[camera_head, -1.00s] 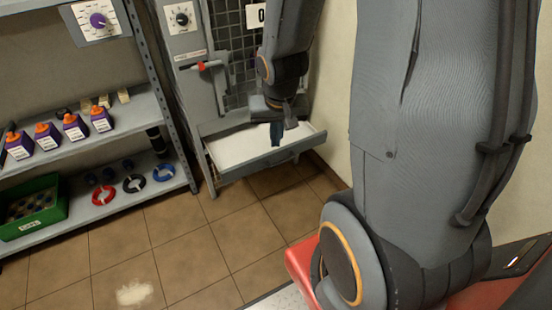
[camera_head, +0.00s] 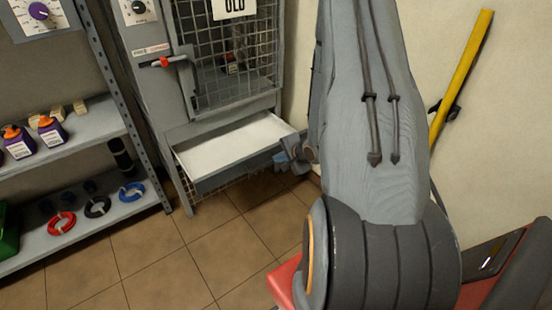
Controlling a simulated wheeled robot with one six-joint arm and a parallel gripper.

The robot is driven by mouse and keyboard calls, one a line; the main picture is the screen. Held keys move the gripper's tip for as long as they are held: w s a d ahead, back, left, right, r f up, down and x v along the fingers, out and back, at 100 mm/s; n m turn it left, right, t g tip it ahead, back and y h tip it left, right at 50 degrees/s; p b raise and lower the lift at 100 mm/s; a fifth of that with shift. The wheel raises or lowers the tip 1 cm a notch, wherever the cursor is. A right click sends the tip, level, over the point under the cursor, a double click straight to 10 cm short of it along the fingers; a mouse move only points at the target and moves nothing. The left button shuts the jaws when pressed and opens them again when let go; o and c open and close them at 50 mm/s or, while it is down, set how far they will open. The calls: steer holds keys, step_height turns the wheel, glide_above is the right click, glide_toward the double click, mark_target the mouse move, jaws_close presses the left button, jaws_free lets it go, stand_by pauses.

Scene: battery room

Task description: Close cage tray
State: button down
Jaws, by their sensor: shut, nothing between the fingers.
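The cage tray (camera_head: 232,146) is a white-floored drawer with a grey front, pulled out below the cage (camera_head: 228,60). The cage has a wire mesh door with a dark object behind it. My gripper (camera_head: 281,160) is shut and empty at the right end of the tray's front. It is small in the picture, and I cannot tell whether it touches the tray. My arm hides what lies right of the gripper.
A grey shelf (camera_head: 98,127) at the left holds purple bottles (camera_head: 50,131) and coloured cable rings (camera_head: 131,191). A red-tipped handle (camera_head: 165,61) sticks out from the cage's frame. A yellow pole (camera_head: 462,75) leans on the right wall. The tiled floor (camera_head: 190,245) before the tray is clear.

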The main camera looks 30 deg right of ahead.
mark_target(260, 156)
steer(key=shift+w+a+f+b, duration=0.15)
steer(key=shift+w+f, duration=0.7)
steer(key=shift+w, duration=0.75)
steer(key=shift+w+f+b, duration=0.2)
steer(key=shift+w+f, duration=0.7)
steer(key=shift+w, duration=0.7)
steer(key=shift+w+a+f+b, duration=0.15)
steer(key=shift+w+f, duration=0.7)
steer(key=shift+w, duration=0.75)
steer(key=shift+d, duration=0.1)
